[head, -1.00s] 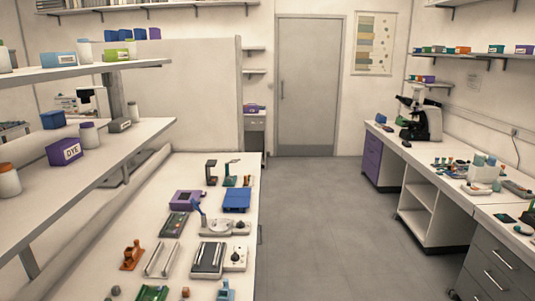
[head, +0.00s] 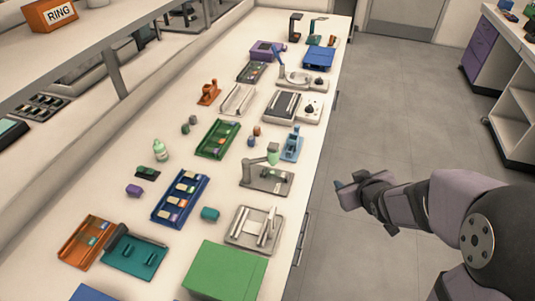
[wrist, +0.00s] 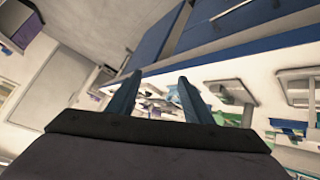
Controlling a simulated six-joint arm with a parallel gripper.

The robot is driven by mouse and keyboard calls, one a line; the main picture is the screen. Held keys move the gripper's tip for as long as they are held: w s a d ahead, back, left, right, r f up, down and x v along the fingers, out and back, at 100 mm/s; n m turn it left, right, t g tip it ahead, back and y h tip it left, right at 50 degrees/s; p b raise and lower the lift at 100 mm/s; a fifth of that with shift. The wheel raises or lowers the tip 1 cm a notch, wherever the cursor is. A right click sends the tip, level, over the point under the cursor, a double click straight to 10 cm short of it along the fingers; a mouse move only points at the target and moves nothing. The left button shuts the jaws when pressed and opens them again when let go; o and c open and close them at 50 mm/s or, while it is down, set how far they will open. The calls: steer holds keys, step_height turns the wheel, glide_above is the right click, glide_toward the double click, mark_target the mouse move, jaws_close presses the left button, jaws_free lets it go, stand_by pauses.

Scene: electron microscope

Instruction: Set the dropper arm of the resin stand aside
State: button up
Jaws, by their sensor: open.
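A grey stand (head: 265,179) on the bench, which looks like the resin stand, has a flat base and a short post. I cannot make out the stand for certain in the wrist view.
A blue stand (head: 291,145) is behind the resin stand and a grey plate with rods (head: 254,228) in front. A blue slotted tray (head: 181,197) and a teal cylinder (head: 210,214) lie to its left. A green box (head: 225,272) occupies the bench front. The floor is clear.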

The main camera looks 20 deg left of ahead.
mark_target(276, 154)
steer(key=a+n+y+b, duration=0.2)
steer(key=a+y, duration=0.1)
steer(key=a, duration=0.3)
steer(key=a+n+y+b, duration=0.3)
steer(key=a+y, duration=0.1)
steer(key=a, duration=0.2)
steer(key=w+a+n+t+y+b, duration=0.1)
steer(key=a+n+y+b, duration=0.1)
steer(key=a, duration=0.5)
steer(key=shift+r+n+y, duration=0.15)
steer(key=shift+n+y, duration=0.35)
steer(key=shift+y, duration=0.4)
steer(key=shift+w+a+r+m+t, duration=0.1)
steer(key=shift+a+r+m+t, duration=0.1)
steer(key=shift+m, duration=0.35)
steer(key=shift+w+a+r+m+t, duration=0.1)
steer(key=shift+m+t, duration=0.1)
steer(key=shift+m, duration=0.35)
steer(key=m, duration=0.1)
steer(key=a+m+t, duration=0.1)
steer(key=shift+m+h, duration=0.3)
steer(key=shift+m, duration=0.1)
steer(key=shift+w+a+m+t, duration=0.1)
steer(key=shift+w+m+t, duration=0.2)
steer(key=shift+m, duration=0.6)
steer(key=p+x, duration=0.1)
steer(key=x, duration=0.6)
steer(key=shift+f, duration=0.15)
steer(key=shift+c, duration=0.3)
jaws_close()
